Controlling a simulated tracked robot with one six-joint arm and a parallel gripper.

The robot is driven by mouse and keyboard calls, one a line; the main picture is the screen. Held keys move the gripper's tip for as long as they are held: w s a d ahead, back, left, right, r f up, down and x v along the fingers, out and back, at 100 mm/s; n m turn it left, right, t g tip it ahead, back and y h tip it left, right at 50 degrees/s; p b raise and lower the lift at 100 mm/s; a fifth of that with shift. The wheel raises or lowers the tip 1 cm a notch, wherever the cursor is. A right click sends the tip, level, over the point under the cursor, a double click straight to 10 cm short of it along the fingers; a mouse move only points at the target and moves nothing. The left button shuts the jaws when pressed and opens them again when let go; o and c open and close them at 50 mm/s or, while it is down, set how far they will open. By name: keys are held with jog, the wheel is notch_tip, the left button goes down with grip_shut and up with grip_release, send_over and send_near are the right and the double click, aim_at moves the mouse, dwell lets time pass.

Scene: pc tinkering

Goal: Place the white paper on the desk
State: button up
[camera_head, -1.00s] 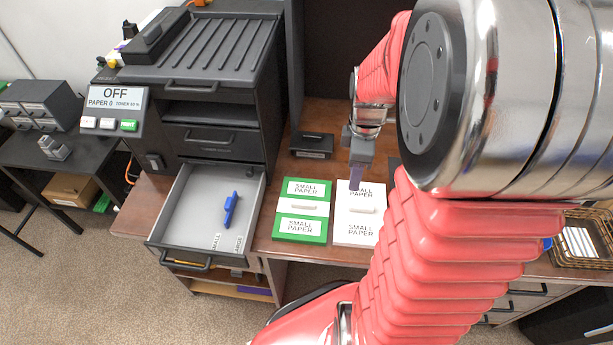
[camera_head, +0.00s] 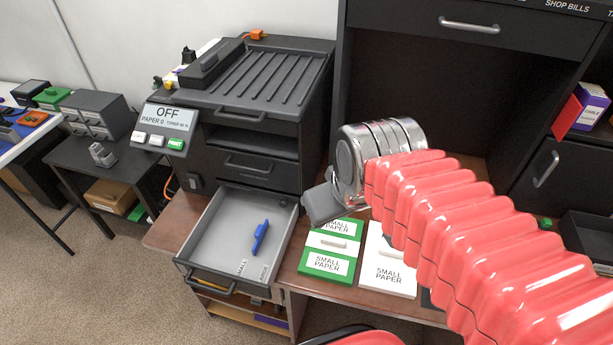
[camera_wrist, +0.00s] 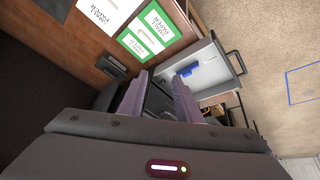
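The white paper pack (camera_head: 384,272), labelled SMALL PAPER with a pale handle on top, lies flat on the brown desk (camera_head: 345,290). It is right of the green-and-white paper pack (camera_head: 326,266), and my arm hides part of its right side. The white pack also shows at the top of the wrist view (camera_wrist: 107,12). My gripper (camera_head: 325,204) hangs above the desk behind the green pack, apart from both packs; its fingertips are not clear in the head view. In the wrist view my gripper's two purple fingers (camera_wrist: 158,90) stand apart with nothing between them.
The printer (camera_head: 255,125) stands left of my gripper; its display reads OFF, PAPER 0. Its lower drawer (camera_head: 222,235) is pulled out and holds a blue piece (camera_head: 260,238), with no paper in it. A black cabinet (camera_head: 440,80) rises behind the desk.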

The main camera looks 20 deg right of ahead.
jog(key=shift+s+a+r+m+t, duration=0.15)
jog(key=shift+s+a+r+m, duration=0.2)
jog(key=shift+s+a, duration=0.15)
jog(key=shift+s+a+r+m+t, duration=0.2)
jog(key=shift+s+a+m, duration=0.15)
jog(key=shift+a, duration=0.15)
